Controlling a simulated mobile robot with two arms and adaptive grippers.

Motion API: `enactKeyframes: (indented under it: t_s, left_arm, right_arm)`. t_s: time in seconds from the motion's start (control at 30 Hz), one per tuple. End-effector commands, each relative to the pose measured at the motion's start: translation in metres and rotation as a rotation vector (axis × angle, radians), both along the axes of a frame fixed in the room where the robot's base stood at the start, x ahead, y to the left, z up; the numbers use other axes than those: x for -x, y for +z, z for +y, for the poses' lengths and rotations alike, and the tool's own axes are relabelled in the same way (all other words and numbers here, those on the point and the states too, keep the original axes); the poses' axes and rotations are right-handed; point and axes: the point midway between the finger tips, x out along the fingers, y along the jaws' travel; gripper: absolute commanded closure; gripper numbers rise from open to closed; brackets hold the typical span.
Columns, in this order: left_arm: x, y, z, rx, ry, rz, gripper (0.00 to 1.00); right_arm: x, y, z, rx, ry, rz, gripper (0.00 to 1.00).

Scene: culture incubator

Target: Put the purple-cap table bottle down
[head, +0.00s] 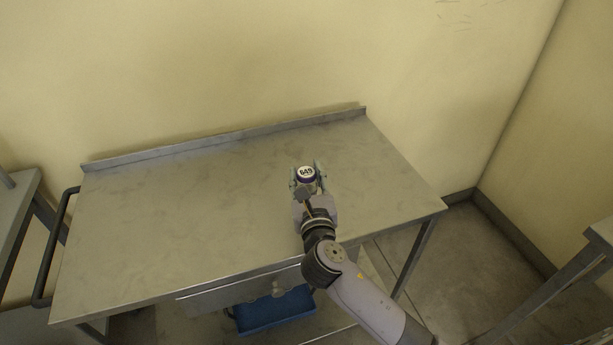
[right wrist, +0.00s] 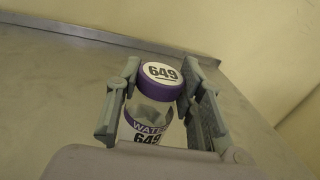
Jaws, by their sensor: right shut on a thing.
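The purple-cap bottle (head: 306,173) is in my right gripper (head: 308,180), over the right part of the steel table (head: 190,215). In the right wrist view the bottle (right wrist: 152,122) is clear, with a purple cap marked 649 and a label reading WATE and 649. The fingers of my right gripper (right wrist: 160,105) are on either side of it, shut on it. The bottle looks upright. Its base is hidden by the gripper, so I cannot tell whether it touches the tabletop. My left gripper is not in view.
The tabletop is bare around the bottle, with a raised lip (head: 230,137) along the wall. A drawer is under the front edge, and a blue bin (head: 275,311) sits below. Other tables (head: 18,215) stand at the far left and right.

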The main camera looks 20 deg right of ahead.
Motion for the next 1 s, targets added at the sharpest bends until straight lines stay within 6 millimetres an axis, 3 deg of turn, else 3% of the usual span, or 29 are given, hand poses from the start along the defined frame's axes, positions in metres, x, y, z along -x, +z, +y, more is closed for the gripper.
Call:
enactKeyframes:
  t_s: [0.13, 0.17, 0.43, 0.8, 1.0]
  left_arm:
    - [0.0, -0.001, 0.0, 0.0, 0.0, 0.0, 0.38]
    - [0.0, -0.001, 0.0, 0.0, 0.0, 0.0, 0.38]
    - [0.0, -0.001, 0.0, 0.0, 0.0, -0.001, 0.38]
    - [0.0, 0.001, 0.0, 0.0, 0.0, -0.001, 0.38]
    - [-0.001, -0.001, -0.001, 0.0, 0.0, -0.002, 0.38]
  right_arm:
    - [0.0, -0.002, 0.0, 0.001, 0.0, 0.0, 1.0]
    - [0.0, -0.003, 0.0, 0.001, 0.0, 0.001, 0.64]
    - [0.0, -0.002, 0.0, 0.001, 0.0, 0.001, 0.46]
    - [0.0, 0.002, 0.0, 0.0, 0.0, 0.0, 0.45]
    - [0.029, -0.001, 0.005, -0.001, 0.002, 0.003, 0.45]
